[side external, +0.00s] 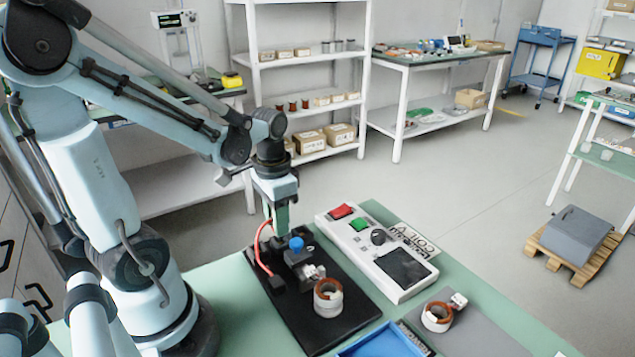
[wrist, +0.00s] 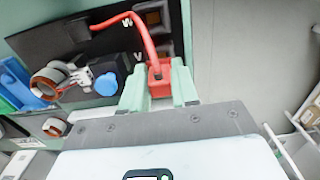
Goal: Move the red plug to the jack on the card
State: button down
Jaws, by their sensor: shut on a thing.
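My gripper (wrist: 158,88) is shut on the red plug (wrist: 160,80), which sits between its pale green fingers in the wrist view. A red cable (wrist: 140,32) loops from the plug to a black block on the black board (wrist: 42,38). Dark square jacks stand on the board; one (wrist: 152,16) is beside a white "W", another (wrist: 166,48) lies just beyond the plug by a second letter. In the side view my gripper (side external: 280,228) is low over the board's far end, hiding the plug. The card (side external: 415,240) behind the tester appears to read "COIL V".
A white tester box (side external: 345,238) with red and green buttons stands right of the board. A blue knob (side external: 296,244) and a copper-wound ring (side external: 328,304) are close to my gripper. Another ring (side external: 437,318) and a blue tray (side external: 385,342) lie in front.

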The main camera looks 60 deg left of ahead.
jog(key=shift+f, duration=1)
dwell(0.8)
jog(key=c, duration=0.8)
grip_release()
jog(key=shift+r, duration=0.1)
jog(key=shift+r, duration=5.95)
